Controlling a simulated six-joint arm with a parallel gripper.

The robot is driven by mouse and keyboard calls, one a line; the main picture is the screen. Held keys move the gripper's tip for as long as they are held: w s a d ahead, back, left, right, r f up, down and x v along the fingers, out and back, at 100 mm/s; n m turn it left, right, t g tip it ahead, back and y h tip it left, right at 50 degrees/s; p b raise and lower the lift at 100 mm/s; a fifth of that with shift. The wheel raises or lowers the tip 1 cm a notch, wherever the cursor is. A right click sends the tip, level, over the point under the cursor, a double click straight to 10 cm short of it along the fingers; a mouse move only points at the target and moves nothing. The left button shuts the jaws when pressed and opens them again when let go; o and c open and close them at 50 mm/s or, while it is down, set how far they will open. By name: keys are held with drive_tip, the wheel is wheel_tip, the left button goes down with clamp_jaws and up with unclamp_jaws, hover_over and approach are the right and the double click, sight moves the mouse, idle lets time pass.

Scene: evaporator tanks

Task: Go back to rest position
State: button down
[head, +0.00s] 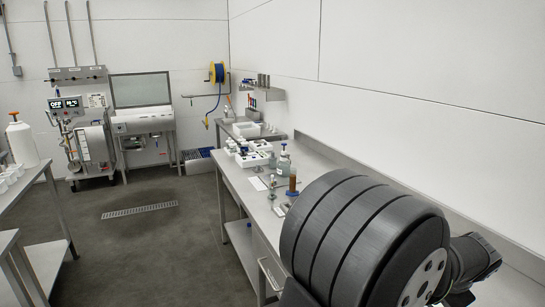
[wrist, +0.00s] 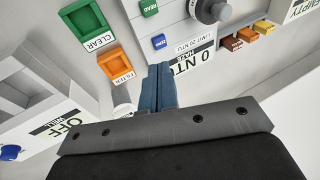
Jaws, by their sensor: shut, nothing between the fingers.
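My gripper (wrist: 161,84) shows in the wrist view as two blue fingers pressed together, with nothing between them. In the head view, a large dark ribbed part of my own arm fills the lower right, and my gripper cannot be made out there.
The wrist view shows a green "CLEAR" bin (wrist: 88,22), an orange "FILTER" bin (wrist: 116,68), a grey knob (wrist: 208,10) and an "OFF" sign (wrist: 62,124). In the head view, bottles (head: 284,160) stand on the long bench (head: 235,178).

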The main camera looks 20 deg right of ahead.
drive_tip(key=v, duration=0.9)
drive_tip(key=w+d+f+n+g, duration=0.1)
drive_tip(key=w+d+f+n, duration=0.1)
drive_tip(key=w+d+f, duration=0.2)
drive_tip(key=w, duration=0.3)
drive_tip(key=shift+f+h, duration=0.3)
drive_tip(key=shift+f, duration=0.05)
drive_tip(key=c, duration=2.1)
unclamp_jaws()
